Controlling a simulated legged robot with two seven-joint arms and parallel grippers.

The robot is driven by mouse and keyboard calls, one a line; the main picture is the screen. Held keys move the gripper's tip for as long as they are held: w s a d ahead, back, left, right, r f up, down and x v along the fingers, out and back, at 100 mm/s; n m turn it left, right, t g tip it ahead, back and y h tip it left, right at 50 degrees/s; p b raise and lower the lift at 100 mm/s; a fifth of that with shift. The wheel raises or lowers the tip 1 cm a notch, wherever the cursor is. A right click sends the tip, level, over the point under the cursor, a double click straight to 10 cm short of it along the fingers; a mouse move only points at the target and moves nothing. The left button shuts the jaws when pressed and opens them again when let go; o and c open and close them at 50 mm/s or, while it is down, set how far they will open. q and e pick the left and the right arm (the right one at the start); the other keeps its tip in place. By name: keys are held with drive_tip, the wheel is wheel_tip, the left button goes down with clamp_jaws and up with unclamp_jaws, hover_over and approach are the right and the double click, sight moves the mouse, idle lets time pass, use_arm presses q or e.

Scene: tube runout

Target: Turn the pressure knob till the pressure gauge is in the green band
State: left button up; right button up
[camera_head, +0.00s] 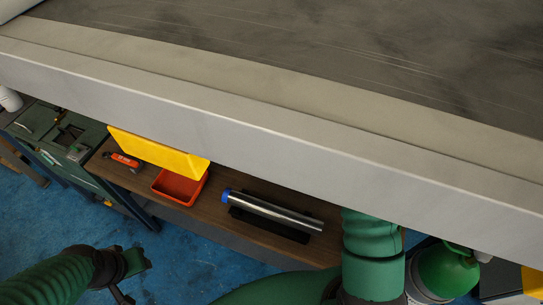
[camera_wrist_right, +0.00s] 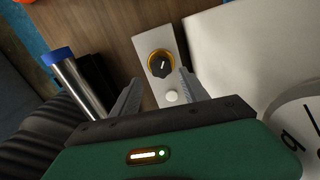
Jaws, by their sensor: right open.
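The pressure knob (camera_wrist_right: 160,64) is black with an orange ring and a white pointer mark. It sits on a light grey plate in the right wrist view. My right gripper (camera_wrist_right: 159,77) is open, its fingers on either side of the knob's lower part; contact is not clear. A white dial (camera_wrist_right: 300,125), likely the pressure gauge, is cut off at the right edge; no needle or green band shows. In the head view the knob and right gripper are hidden behind a large grey slab. My left gripper (camera_head: 130,278) is at the lower left, its jaws unclear.
The grey slab (camera_head: 300,125) crosses the head view above a wooden bench (camera_head: 225,222). A red tray (camera_head: 180,187), a yellow panel (camera_head: 160,152) and a blue-capped metal tube (camera_head: 270,210) are there. A green cylinder (camera_head: 447,270) stands right.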

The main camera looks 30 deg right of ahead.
drive_tip(key=f+b, duration=0.5)
drive_tip(key=b, duration=0.1)
drive_tip(key=shift+w+d+f, duration=0.1)
drive_tip(key=shift+d+f, duration=0.1)
drive_tip(key=shift+f, duration=0.2)
drive_tip(key=shift+r+p, duration=0.4)
drive_tip(key=shift+p, duration=0.1)
drive_tip(key=shift+a+p, duration=0.2)
drive_tip(key=shift+p, duration=0.3)
drive_tip(key=shift+f, duration=0.1)
drive_tip(key=shift+c, duration=0.6)
drive_tip(key=c, duration=0.9)
